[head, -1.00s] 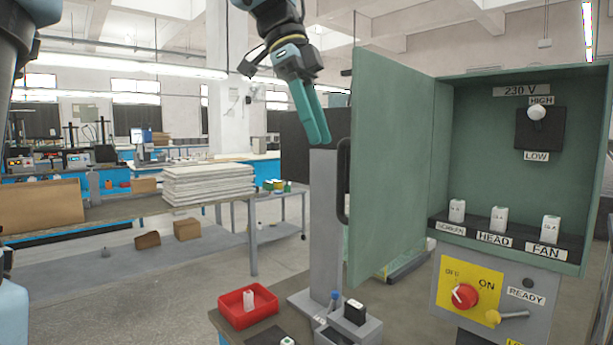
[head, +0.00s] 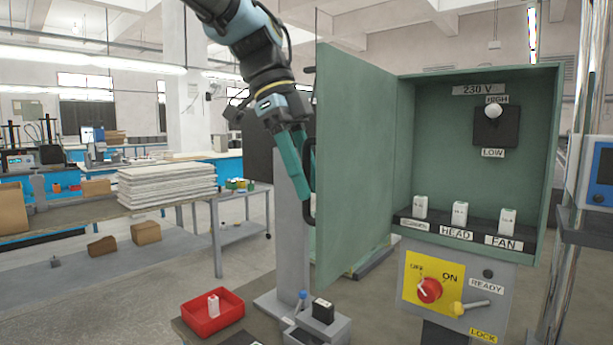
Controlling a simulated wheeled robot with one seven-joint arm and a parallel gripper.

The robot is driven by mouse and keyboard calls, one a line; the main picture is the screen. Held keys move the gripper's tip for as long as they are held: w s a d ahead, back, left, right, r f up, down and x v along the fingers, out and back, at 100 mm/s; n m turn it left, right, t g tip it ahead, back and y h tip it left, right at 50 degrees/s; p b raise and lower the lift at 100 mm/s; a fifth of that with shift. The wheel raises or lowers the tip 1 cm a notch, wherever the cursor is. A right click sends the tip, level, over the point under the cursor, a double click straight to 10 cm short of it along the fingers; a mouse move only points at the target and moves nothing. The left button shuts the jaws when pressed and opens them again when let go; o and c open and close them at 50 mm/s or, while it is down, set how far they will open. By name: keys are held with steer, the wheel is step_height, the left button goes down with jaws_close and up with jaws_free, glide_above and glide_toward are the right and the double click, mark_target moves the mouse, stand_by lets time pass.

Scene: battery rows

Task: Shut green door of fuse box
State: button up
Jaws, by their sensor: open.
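The green door (head: 355,165) of the fuse box (head: 545,170) stands wide open, swung out to the left of the box. A dark handle (head: 308,180) sits on the door's outer left side. My gripper (head: 304,195) is open, its teal fingers pointing down right beside the handle. I cannot tell whether a finger touches the handle. Inside the box, three white fuses stand above the labels, SCREEN, HEAD (head: 459,214) and FAN (head: 506,218). A white knob (head: 492,111) is at HIGH.
A red tray (head: 211,313) with a white piece stands on a low table at the bottom. A grey post (head: 290,220) stands behind my gripper.

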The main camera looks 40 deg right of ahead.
steer(key=shift+f, duration=0.15)
steer(key=shift+c, duration=0.4)
jaws_close()
stand_by(1.0)
